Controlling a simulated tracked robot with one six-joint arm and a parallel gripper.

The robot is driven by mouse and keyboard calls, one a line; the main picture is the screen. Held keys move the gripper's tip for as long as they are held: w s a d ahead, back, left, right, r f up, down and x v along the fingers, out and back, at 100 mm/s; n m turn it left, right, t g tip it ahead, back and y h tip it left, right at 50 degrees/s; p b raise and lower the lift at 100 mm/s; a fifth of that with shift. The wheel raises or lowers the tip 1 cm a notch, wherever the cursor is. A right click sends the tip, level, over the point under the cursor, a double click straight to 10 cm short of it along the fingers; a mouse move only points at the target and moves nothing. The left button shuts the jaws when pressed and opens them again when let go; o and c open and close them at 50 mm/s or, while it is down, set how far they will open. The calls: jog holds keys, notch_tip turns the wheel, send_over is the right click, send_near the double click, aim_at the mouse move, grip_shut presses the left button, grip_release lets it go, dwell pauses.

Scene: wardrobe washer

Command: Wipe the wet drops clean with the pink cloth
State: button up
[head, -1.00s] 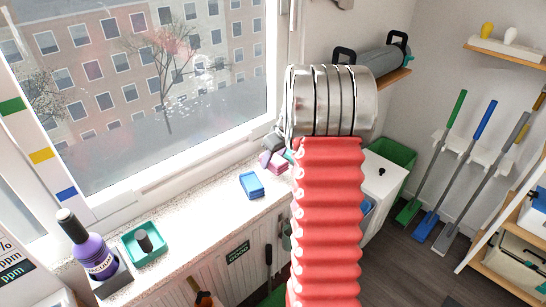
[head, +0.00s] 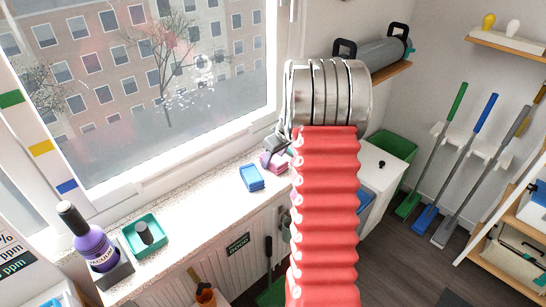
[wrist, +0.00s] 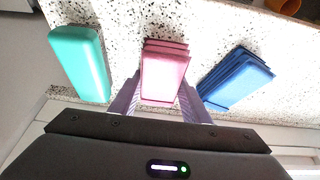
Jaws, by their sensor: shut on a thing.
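The pink cloth (wrist: 164,72) is a folded stack between the two purple fingers of my gripper (wrist: 160,92) in the wrist view. The fingers are shut on its sides; I cannot tell if it touches the counter. In the head view the pink cloth (head: 279,167) shows beside my arm, with a purple finger of my gripper (head: 270,159) next to it. The wet drops (head: 196,92) are whitish specks and streaks on the window pane at upper middle-left, well away from my gripper.
A folded blue cloth (wrist: 236,79) lies right of the pink one, and a teal block (wrist: 80,63) lies left in the wrist view. On the speckled sill a purple bottle (head: 90,241) and a green tray (head: 128,233) stand at left. A white cabinet (head: 385,180) is right of my arm.

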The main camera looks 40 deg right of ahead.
jog(key=o, duration=1)
jog(key=shift+f, duration=0.1)
jog(key=shift+o, duration=1.3)
jog(key=shift+r, duration=0.25)
jog(key=shift+r, duration=0.2)
jog(key=shift+c, duration=0.5)
jog(key=c, duration=1.3)
